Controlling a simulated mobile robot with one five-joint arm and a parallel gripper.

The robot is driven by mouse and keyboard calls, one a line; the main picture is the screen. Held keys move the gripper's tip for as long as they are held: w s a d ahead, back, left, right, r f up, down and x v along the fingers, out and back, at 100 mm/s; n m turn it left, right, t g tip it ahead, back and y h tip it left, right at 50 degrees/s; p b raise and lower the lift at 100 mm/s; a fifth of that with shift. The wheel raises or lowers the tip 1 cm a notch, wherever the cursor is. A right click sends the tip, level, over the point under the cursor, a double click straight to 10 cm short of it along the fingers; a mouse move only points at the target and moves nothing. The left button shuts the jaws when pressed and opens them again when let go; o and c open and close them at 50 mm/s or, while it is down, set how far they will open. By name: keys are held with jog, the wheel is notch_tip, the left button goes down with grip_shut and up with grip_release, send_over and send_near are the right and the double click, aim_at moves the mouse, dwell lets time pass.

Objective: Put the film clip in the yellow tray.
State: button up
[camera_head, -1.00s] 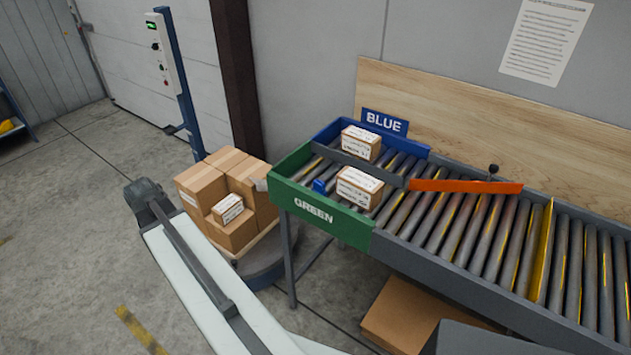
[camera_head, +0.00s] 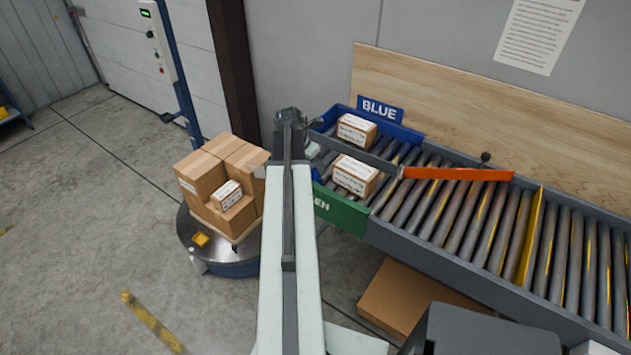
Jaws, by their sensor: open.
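I cannot make out a film clip for certain. A small blue object (camera_head: 316,174) lies in the green-ended lane of the roller conveyor, mostly hidden behind my arm; I cannot tell what it is. No clear yellow tray shows. A small yellow square (camera_head: 200,239) is on the round grey base beneath the stacked cartons, and I cannot tell whether it is a tray or a marking. My arm reaches up the middle of the picture to a dark joint near the conveyor's left end.
The roller conveyor (camera_head: 440,228) carries two labelled cartons, one in the blue-ended lane (camera_head: 356,131) and one in the green-ended lane (camera_head: 355,176). An orange bar (camera_head: 458,173) and a yellow divider (camera_head: 530,238) cross it. Stacked cartons (camera_head: 238,160) stand left of my arm.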

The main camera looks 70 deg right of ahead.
aim_at(315, 171)
jog(key=b+x, duration=0.5)
jog(key=shift+a+f, duration=0.15)
jog(key=shift+f, duration=0.1)
jog(key=shift+r, duration=0.2)
grip_shut()
jog(key=shift+r, duration=0.1)
